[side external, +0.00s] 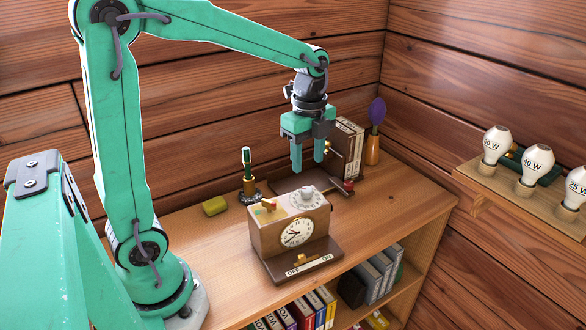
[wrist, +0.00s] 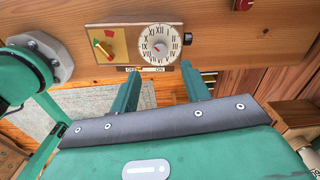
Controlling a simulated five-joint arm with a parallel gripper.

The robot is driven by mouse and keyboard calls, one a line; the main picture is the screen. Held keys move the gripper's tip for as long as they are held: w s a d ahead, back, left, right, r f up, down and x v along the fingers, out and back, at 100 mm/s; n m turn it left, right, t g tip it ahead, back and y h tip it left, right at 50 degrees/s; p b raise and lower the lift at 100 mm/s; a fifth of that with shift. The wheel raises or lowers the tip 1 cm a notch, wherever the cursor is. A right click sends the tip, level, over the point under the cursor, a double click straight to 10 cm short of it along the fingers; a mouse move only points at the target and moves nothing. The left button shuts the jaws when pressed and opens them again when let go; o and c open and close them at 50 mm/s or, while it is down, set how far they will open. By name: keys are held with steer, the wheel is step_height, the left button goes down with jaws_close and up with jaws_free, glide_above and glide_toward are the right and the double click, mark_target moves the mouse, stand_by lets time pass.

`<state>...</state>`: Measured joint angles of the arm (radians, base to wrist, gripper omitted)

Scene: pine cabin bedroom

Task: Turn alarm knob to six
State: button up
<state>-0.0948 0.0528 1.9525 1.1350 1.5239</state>
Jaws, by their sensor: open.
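The alarm clock is a brown wooden box (side external: 264,243) on the desk, with a white clock face (side external: 297,233) and an on/off slider at its front. The alarm knob (side external: 307,196) stands on its top, in a white dial; the wrist view shows this dial with Roman numerals (wrist: 160,32) around the pale knob (wrist: 159,47). A reddish mark shows on the knob, but its exact numeral is too small to read.
A brass panel with a red-green scale and lever (wrist: 104,46) sits beside the dial. The desk right of the clock is clear.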

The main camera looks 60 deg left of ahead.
mark_target(307, 189)
steer(key=shift+f, duration=0.15)
steer(key=shift+f, duration=3.8)
steer(key=shift+c, duration=0.5)
steer(key=c, duration=0.9)
steer(key=shift+n, duration=0.4)
